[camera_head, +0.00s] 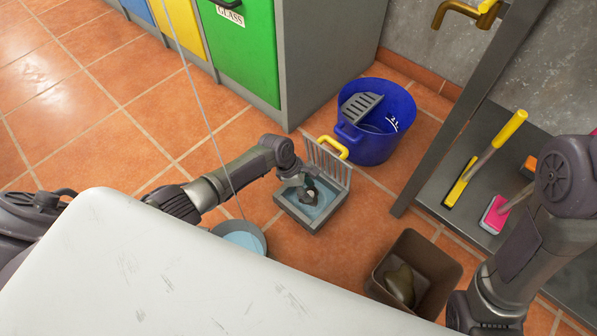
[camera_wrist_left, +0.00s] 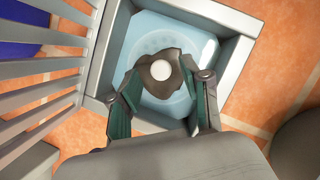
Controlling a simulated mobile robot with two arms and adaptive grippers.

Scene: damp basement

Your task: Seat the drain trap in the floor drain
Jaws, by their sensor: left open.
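The floor drain (camera_head: 302,222) is a square grey frame with a pale blue inside and its slatted grate (camera_head: 330,166) standing open at the back. It also shows in the left wrist view (camera_wrist_left: 228,22). My left gripper (camera_head: 309,190) is over the drain, pointing down, with its green-padded fingers (camera_wrist_left: 165,100) apart. A dark grey-brown piece with a white round middle, seemingly the drain trap (camera_wrist_left: 160,70), lies between and just beyond the fingertips, over the blue inside. I cannot tell whether the fingers touch it or how deep it sits. My right gripper is out of view.
A blue bucket (camera_head: 380,140) with a grey slatted piece stands behind the drain. A brown bin (camera_head: 440,262) is at the right front. A round blue-filled pan (camera_head: 240,236) is left of the drain. Brushes (camera_head: 484,165) lie on a low grey shelf at right.

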